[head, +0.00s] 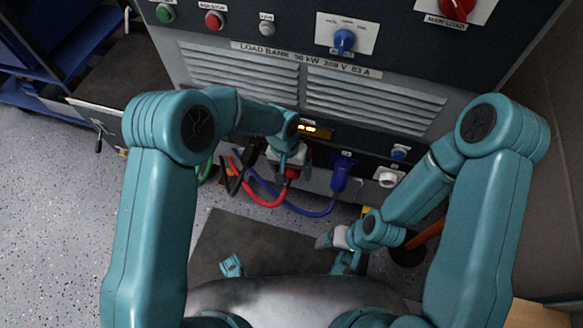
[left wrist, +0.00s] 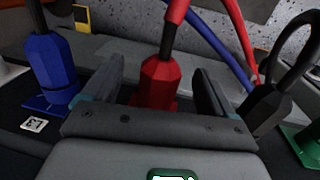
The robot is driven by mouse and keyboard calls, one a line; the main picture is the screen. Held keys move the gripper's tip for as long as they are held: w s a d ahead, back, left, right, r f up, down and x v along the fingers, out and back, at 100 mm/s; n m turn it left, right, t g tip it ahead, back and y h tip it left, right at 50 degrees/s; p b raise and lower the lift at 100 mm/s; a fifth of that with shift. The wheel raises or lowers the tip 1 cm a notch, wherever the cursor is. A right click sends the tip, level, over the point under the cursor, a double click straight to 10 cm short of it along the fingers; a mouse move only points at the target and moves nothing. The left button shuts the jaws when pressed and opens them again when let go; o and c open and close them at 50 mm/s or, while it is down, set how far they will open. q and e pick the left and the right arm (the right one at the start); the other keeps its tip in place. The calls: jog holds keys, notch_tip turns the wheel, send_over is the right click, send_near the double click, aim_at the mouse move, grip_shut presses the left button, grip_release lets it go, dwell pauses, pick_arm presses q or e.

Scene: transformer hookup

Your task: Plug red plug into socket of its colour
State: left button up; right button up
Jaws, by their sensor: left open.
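The red plug (left wrist: 160,84) stands upright between the two fingers of my left gripper (left wrist: 158,72) in the left wrist view. The fingers are open, with a gap on each side of the plug. In the head view my left gripper (head: 289,160) is at the load bank's lower front, and the red plug (head: 292,174) shows just below it with its red cable hanging down. The plug's lower end is at a red socket area, mostly hidden by the gripper body, so I cannot tell how deep it sits. My right gripper (head: 336,238) is low and away from the panel; its fingers are unclear.
A blue plug (head: 341,174) sits in the panel to the right, on a blue base in the wrist view. A black plug (left wrist: 264,108) and a green socket or plug (left wrist: 302,143) are on the other side. Cables loop below. A pale socket (head: 387,178) is farther right.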

pick_arm(q)
jog(key=shift+w+a+r+p, duration=0.1)
jog(key=shift+a+r+p, duration=0.1)
jog(key=shift+r+p, duration=1.25)
jog(key=shift+w+a+r+p, duration=0.15)
jog(key=shift+r+p, duration=0.7)
jog(key=shift+r, duration=1.15)
jog(key=shift+s, duration=0.1)
jog(key=shift+a+r, duration=0.1)
jog(key=shift+r, duration=0.2)
notch_tip(320, 180, up, 16)
jog(key=a+p, duration=0.2)
jog(key=p, duration=0.2)
jog(key=s+a+f+n+h, duration=0.1)
jog(key=s+a+f, duration=0.25)
jog(key=f, duration=0.45)
jog(key=s+a+f+n+h, duration=0.1)
jog(key=s+a+f+n, duration=0.1)
jog(key=s+f, duration=0.45)
jog(key=s+a+f+n, duration=0.1)
jog(key=s+a+f, duration=0.15)
jog(key=s, duration=0.35)
jog(key=s+a+f+n, duration=0.2)
jog(key=s+f, duration=0.2)
jog(key=s, duration=0.1)
notch_tip(320, 180, up, 19)
jog(key=w+p, duration=0.1)
jog(key=p, duration=1.8)
jog(key=shift+t+p, duration=0.35)
jog(key=shift+t, duration=0.05)
